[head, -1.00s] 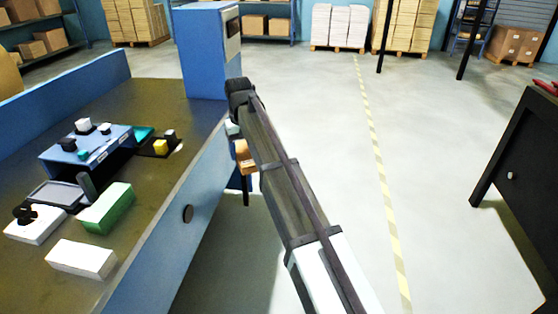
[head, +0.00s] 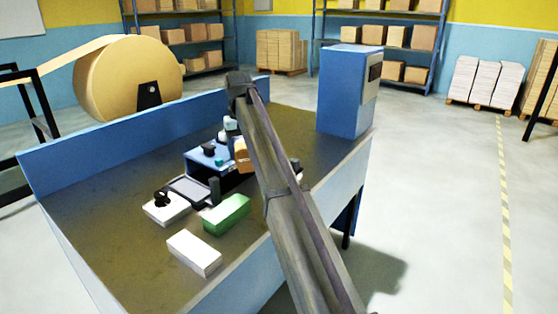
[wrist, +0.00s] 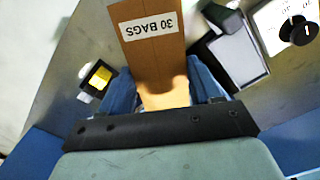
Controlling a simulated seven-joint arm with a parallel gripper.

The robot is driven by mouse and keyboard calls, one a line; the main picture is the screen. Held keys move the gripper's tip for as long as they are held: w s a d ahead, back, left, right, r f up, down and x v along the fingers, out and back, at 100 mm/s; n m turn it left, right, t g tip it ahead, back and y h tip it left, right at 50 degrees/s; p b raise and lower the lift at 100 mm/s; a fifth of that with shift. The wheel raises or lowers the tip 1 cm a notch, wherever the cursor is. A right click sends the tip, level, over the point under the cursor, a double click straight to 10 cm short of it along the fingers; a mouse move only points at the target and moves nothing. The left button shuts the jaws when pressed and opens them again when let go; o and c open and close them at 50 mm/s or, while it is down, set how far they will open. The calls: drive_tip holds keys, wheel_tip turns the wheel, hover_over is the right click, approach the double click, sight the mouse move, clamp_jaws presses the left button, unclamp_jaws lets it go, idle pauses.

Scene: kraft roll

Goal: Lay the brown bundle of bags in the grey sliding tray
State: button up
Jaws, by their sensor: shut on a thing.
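The brown bundle of bags (wrist: 155,60) bears a white label reading "30 BAGS". My gripper (wrist: 163,92) is shut on it, with a blue finger on each side. In the head view a small part of the bundle (head: 241,157) shows beside my arm, in front of the blue housing (head: 196,165). The grey sliding tray (head: 189,191) is a flat plate with a dark rim, in front of the housing and left of the bundle. In the wrist view the tray (wrist: 238,55) lies right of the bundle and looks empty. My arm hides part of the housing.
A green block (head: 227,214), a white block (head: 194,253) and a white unit with a black knob (head: 166,208) stand near the tray. A tall blue cabinet (head: 344,95) stands at the table's far right. The table's left part is clear.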

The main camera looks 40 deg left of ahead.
drive_tip(key=s+a+f+n, duration=0.1)
drive_tip(key=s+a+n, duration=0.35)
drive_tip(key=a, duration=0.75)
drive_tip(key=shift+s+a+f+n, duration=0.4)
drive_tip(key=shift+s+a+f, duration=0.5)
drive_tip(key=shift+f, duration=0.8)
drive_tip(key=shift+s+a+f+n, duration=0.35)
drive_tip(key=shift+s+a+f, duration=0.55)
drive_tip(key=shift+f, duration=0.85)
drive_tip(key=shift+s+a+f+n, duration=0.4)
drive_tip(key=shift+s+a+f, duration=0.45)
drive_tip(key=shift+f, duration=0.85)
drive_tip(key=shift+w+f, duration=0.1)
drive_tip(key=o, duration=1.2)
wheel_tip(320, 180, up, 14)
drive_tip(key=shift+f, duration=0.1)
